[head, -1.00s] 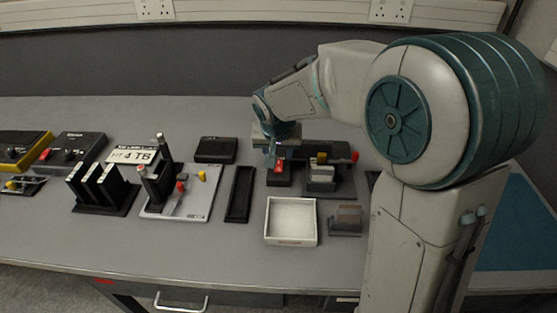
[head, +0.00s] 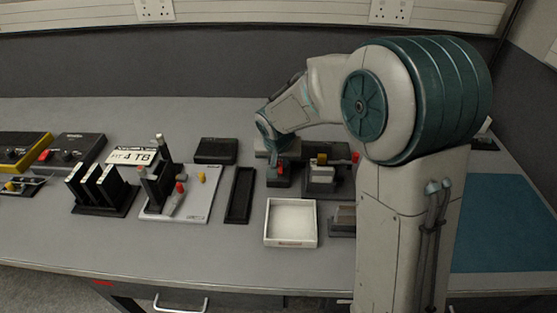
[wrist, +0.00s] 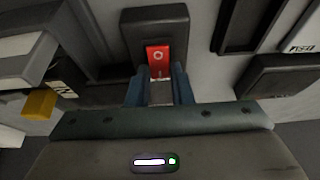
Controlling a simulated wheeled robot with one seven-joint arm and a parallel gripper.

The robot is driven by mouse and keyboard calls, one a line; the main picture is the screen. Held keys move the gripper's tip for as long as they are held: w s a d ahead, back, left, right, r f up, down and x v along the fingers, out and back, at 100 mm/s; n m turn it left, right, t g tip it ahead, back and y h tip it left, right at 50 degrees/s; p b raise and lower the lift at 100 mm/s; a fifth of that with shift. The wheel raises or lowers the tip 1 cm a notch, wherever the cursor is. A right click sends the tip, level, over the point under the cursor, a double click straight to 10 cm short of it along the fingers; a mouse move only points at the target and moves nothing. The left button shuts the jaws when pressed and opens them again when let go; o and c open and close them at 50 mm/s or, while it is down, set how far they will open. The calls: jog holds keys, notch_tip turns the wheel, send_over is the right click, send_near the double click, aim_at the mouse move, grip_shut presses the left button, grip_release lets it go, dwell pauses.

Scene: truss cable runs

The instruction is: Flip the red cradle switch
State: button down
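The red cradle switch (wrist: 157,58) is a red rocker with white marks, set in a black cradle block (wrist: 155,25). In the head view the red switch (head: 284,169) shows only in part beside my gripper. My gripper (wrist: 159,75) points at the switch from close by, its two blue-grey fingers apart with nothing gripped between them. The fingertips lie at the near edge of the red rocker; I cannot tell whether they touch it. In the head view my gripper (head: 276,164) is low over the cradle and hides part of it.
Right of the cradle stands a dark unit with a yellow block (head: 321,159) and a red knob (head: 355,157). An empty white tray (head: 291,222) lies in front. A narrow black tray (head: 240,195) and a grey board with levers (head: 195,206) are to the left.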

aim_at(278, 163)
jog(key=p, duration=0.1)
jog(key=g+p, duration=0.1)
jog(key=shift+w+r+p, duration=0.15)
jog(key=shift+r+p, duration=0.15)
jog(key=shift+p, duration=0.05)
jog(key=shift+w+g+p, duration=0.1)
jog(key=shift+g+p, duration=0.3)
jog(key=shift+p, duration=0.65)
jog(key=g+p, duration=0.1)
jog(key=p, duration=0.1)
jog(key=g+p, duration=0.1)
jog(key=p, duration=0.1)
jog(key=shift+w+f, duration=0.1)
jog(key=shift+w, duration=0.2)
jog(key=shift+f+g+p, duration=0.25)
jog(key=shift+g+p, duration=0.05)
jog(key=shift+g, duration=0.1)
jog(key=c, duration=1.3)
grip_release()
notch_tip(278, 163, up, 14)
jog(key=shift+f+b, duration=0.1)
jog(key=shift+b, duration=0.25)
